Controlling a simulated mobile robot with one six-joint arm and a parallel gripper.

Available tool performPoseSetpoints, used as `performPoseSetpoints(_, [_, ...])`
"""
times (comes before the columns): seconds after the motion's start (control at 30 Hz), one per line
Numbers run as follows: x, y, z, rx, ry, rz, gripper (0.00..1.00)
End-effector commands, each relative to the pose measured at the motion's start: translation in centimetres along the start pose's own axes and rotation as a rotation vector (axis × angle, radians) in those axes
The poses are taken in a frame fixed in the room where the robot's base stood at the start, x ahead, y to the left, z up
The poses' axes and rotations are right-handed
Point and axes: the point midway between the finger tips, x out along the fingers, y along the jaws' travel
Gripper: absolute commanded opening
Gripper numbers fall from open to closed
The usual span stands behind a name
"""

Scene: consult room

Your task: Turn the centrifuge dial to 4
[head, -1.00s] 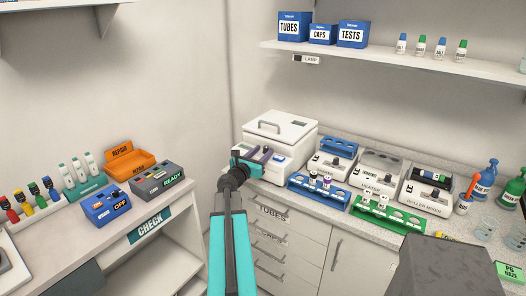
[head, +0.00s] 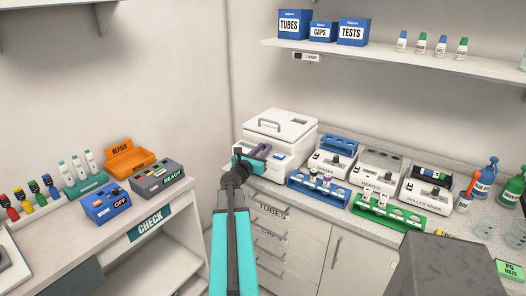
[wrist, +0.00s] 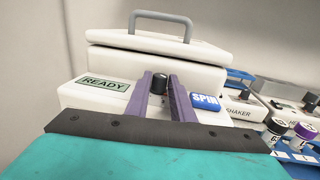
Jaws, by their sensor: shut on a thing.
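The centrifuge (head: 283,129) is a white box with a lid and grey handle, on the counter at the back corner. In the wrist view, its front shows a green READY panel (wrist: 103,83), a blue SPIN button (wrist: 205,102) and a black dial (wrist: 159,83) between them. My gripper (head: 260,151) is at the centrifuge's front, with its purple fingers on either side of the dial and shut on it. The fingers hide the dial's sides and any numbers around it, so I cannot read its setting.
A shaker (head: 332,160), blue tube rack (head: 318,189), heater (head: 376,167) and roller mixer (head: 428,190) stand to the right on the counter. Blue boxes sit on the shelf above. A lower bench (head: 186,202) at left carries bottles and small devices.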

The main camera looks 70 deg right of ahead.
Motion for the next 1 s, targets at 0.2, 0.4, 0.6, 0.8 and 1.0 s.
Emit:
performPoseSetpoints(0.2, [-0.03, -0.50, -0.16, 0.000, -0.003, 0.075, 0.00])
performPoseSetpoints(0.4, [0.03, -0.68, -0.16, 0.000, -0.002, 0.149, 0.00])
performPoseSetpoints(0.6, [0.12, -0.87, -0.17, 0.000, -0.002, 0.221, 0.00])
performPoseSetpoints(0.8, [0.10, -0.84, 0.02, -0.001, -0.002, 0.268, 0.00])
performPoseSetpoints(1.0, [0.10, -0.79, 0.12, -0.001, -0.002, 0.274, 0.00])
